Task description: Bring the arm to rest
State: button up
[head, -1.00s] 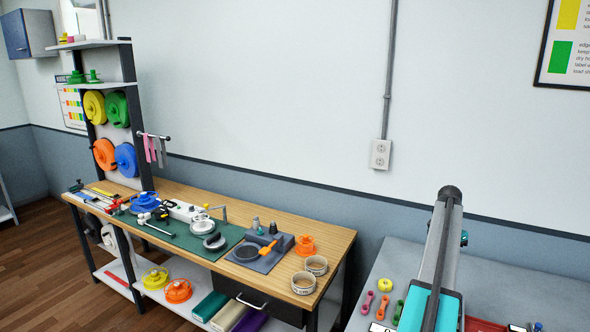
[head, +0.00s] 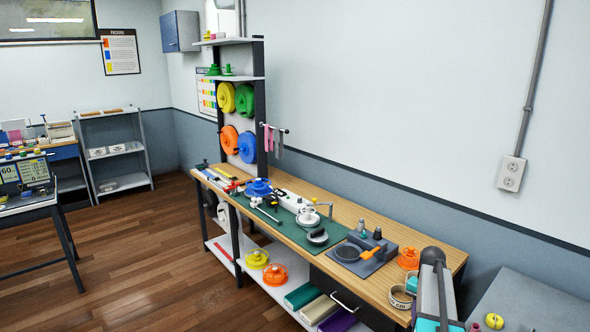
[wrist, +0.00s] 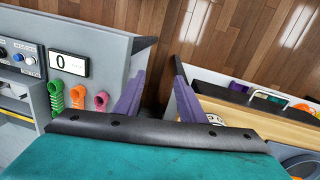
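My arm (head: 432,290) shows in the head view at the lower right, folded near the gap between the wooden bench (head: 440,262) and the grey table (head: 530,305). My gripper (wrist: 155,92) shows in the wrist view as two purple fingers with a clear gap between them. It is open and nothing is between the fingers. Floor shows through the gap, with the grey table on the left and the wooden bench on the right.
Another table (head: 30,200) and a grey shelf (head: 115,150) stand at left. Open wooden floor (head: 170,260) lies between.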

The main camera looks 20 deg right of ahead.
jog(key=w+a+f+n, duration=0.2)
jog(key=a+f+n, duration=0.1)
jog(key=a, duration=0.8)
jog(key=w+a+f+n, duration=0.1)
jog(key=a+f+n, duration=0.25)
jog(key=a, duration=0.75)
jog(key=s+a+f+n+t, duration=0.1)
jog(key=s+a+f+n, duration=0.2)
jog(key=a, duration=0.7)
jog(key=s+a+f+n, duration=0.2)
jog(key=a, duration=0.9)
jog(key=s+f+g+b, duration=0.3)
jog(key=s+f+b, duration=0.3)
jog(key=s+f, duration=0.7)
jog(key=s+f+g+b, duration=0.2)
jog(key=s+f+b, duration=0.5)
jog(key=s+f, duration=0.6)
notch_tip(320, 180, down, 6)
jog(key=shift+s+a+r+g+b, duration=0.1)
jog(key=shift+s+a+g+b, duration=0.1)
jog(key=shift+g+b, duration=0.15)
jog(key=shift+w+n, duration=0.1)
jog(key=shift+n, duration=0.15)
jog(key=shift+c, duration=0.7)
jog(key=shift+d, duration=0.1)
